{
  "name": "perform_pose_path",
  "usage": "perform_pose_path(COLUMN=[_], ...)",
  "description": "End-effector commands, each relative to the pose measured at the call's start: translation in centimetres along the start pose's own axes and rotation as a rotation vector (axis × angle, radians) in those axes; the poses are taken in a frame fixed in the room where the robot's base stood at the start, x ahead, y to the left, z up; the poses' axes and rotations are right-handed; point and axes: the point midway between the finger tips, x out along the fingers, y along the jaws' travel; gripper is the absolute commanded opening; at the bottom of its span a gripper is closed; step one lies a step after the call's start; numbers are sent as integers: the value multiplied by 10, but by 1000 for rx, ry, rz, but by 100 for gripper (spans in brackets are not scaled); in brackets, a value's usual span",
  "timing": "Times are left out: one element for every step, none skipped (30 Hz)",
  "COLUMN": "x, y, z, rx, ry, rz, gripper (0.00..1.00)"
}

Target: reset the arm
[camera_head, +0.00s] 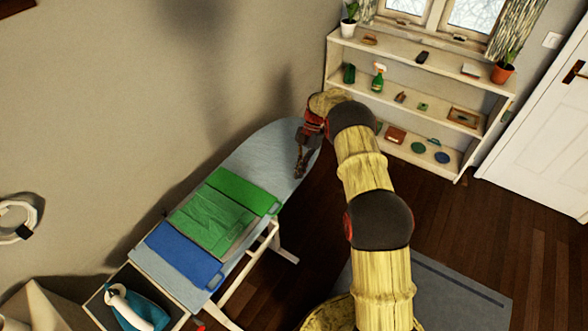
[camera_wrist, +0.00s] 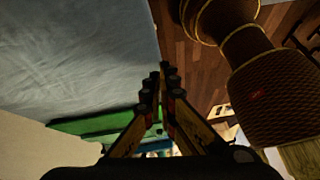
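My arm reaches up the middle of the head view and bends over at the top. My gripper (camera_head: 300,172) hangs from its end, pointing down over the far end of the ironing board (camera_head: 257,155). In the wrist view my gripper (camera_wrist: 167,68) has its two fingers brought together at the tips, with nothing seen between them. The pale blue board cover (camera_wrist: 80,60) fills the upper left of that view. Whether the fingertips touch the board cannot be told.
Green cloth (camera_head: 215,217) and blue cloth (camera_head: 185,255) lie on the board's nearer part. An iron (camera_head: 137,308) rests at its near end. A white shelf (camera_head: 405,103) with plants, bottles and small items stands behind. A white door (camera_head: 545,130) is at right.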

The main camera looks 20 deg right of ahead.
Motion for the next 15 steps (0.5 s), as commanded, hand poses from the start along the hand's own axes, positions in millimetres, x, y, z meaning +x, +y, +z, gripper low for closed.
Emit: perform_pose_path(x=[0,0,0,0,0,0,-1,-2,-4,-8,-12,-19,-26,-34,-47], y=[0,0,0,0,0,0,0,0,0,0,0,0,0,-1,-3], z=[2,2,3,3,3,3,2,2,0,-2,-5,-11,-16,-22,-32], rx=[0,0,0,0,0,0,1,3,9,17,28,50,71,97,139], ry=[0,0,0,0,0,0,0,-2,-5,-10,-16,-27,-38,-51,-71], rz=[0,0,0,0,0,0,0,1,2,4,6,11,15,21,30], gripper=[0,0,0,0,0,0,0,0,0,0,0,0,0,0,0])
